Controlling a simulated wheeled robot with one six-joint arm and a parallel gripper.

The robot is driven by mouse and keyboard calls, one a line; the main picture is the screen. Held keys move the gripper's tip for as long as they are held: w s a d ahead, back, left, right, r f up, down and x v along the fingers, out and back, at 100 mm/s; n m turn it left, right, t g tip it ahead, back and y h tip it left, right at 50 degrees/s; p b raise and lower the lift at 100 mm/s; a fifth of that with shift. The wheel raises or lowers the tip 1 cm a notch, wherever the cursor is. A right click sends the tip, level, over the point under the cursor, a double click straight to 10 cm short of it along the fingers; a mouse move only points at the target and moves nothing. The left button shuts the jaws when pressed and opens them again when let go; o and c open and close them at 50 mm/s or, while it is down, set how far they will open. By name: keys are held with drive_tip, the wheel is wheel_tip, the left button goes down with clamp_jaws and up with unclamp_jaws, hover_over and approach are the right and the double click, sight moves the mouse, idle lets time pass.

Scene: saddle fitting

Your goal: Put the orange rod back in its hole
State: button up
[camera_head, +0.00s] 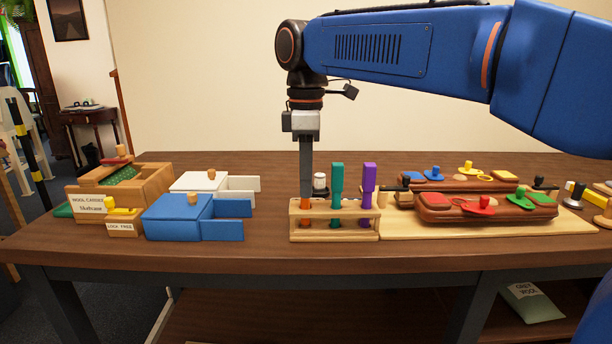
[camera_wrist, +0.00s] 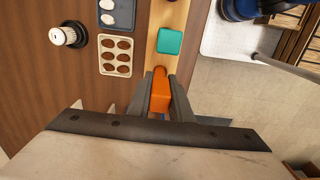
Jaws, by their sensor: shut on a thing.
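The orange rod (camera_head: 305,222) is upright at the left end of the wooden rack (camera_head: 336,238). Its lower part shows below the rack's top board, so it passes through the left hole. Whether its foot is fully seated is hard to tell. My gripper (camera_head: 306,190) points straight down over that end and is shut on the rod's upper part, hiding most of it. In the wrist view the orange rod's top (camera_wrist: 160,92) sits between both fingers. The teal rod (camera_head: 337,190) and the purple rod (camera_head: 368,190) stand in the rack to the right.
Blue box (camera_head: 178,217), white box (camera_head: 199,182) and a wooden caddy (camera_head: 150,184) stand left. A white-and-black knob (camera_head: 320,182) is behind the rack. Red-brown trays (camera_head: 487,212) with coloured knobbed pieces lie right on a pale board (camera_head: 420,230). Table is clear in front.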

drive_tip(key=shift+f, duration=0.45)
drive_tip(key=o, duration=1)
drive_tip(key=shift+c, duration=0.2)
